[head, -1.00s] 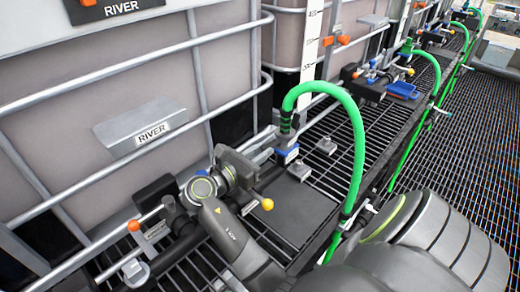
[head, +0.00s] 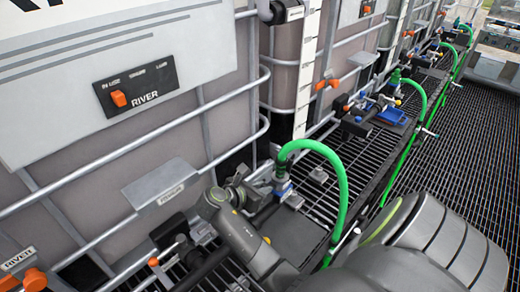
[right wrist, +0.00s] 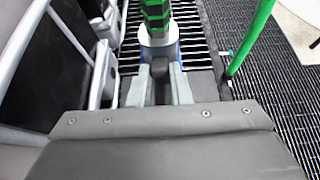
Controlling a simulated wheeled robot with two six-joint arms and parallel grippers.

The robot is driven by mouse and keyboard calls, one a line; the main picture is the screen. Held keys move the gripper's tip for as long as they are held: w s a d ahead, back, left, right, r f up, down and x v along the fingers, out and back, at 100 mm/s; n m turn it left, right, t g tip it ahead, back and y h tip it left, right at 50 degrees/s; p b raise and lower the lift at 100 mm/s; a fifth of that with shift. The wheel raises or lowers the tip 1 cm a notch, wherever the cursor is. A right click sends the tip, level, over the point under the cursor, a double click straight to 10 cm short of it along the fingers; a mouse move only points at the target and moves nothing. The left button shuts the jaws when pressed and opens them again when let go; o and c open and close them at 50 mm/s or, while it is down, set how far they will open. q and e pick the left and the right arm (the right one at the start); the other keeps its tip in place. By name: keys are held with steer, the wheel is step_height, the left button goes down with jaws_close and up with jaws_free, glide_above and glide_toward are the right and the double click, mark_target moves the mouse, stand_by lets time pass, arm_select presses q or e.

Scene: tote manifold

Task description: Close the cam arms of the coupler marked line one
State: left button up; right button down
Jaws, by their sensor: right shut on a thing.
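The nearest coupler (head: 282,185) stands upright at the end of a green hose (head: 341,180), with a pale collar and blue at its base. In the right wrist view the coupler (right wrist: 158,42) is straight ahead of my fingers. My right gripper (head: 262,180) reaches it from the left in the head view. In the right wrist view its two grey fingers (right wrist: 159,88) are shut on a narrow dark part at the coupler's near side. I cannot tell the cam arms apart or read a line mark. My left gripper is not in view.
A caged tank with a RIVER plate (head: 138,88) and a grey bracket (head: 160,185) stand at left. A dark flat plate (head: 298,235) lies on the grating beside the coupler. More hoses and couplers (head: 410,88) line the walkway. Open grating (head: 470,140) lies at right.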

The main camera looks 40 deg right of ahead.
mark_target(267, 185)
steer(key=shift+d+r+y+p, duration=0.25)
steer(key=shift+r+y+p, duration=0.3)
steer(key=shift+p, duration=0.3)
steer(key=shift+d+r+y+p, duration=0.15)
steer(key=shift+d+y+p, duration=0.1)
steer(key=shift+y+p, duration=0.3)
steer(key=y, duration=0.1)
steer(key=d+y, duration=0.1)
steer(key=y, duration=0.1)
steer(key=shift+d+r, duration=0.15)
steer(key=shift+r, duration=0.2)
steer(key=shift+d+g+y, duration=0.2)
steer(key=shift+g+y, duration=0.1)
steer(key=shift+y, duration=0.2)
steer(key=c, duration=1.3)
jaws_free()
steer(key=shift+w, duration=0.1)
steer(key=shift+r, duration=0.1)
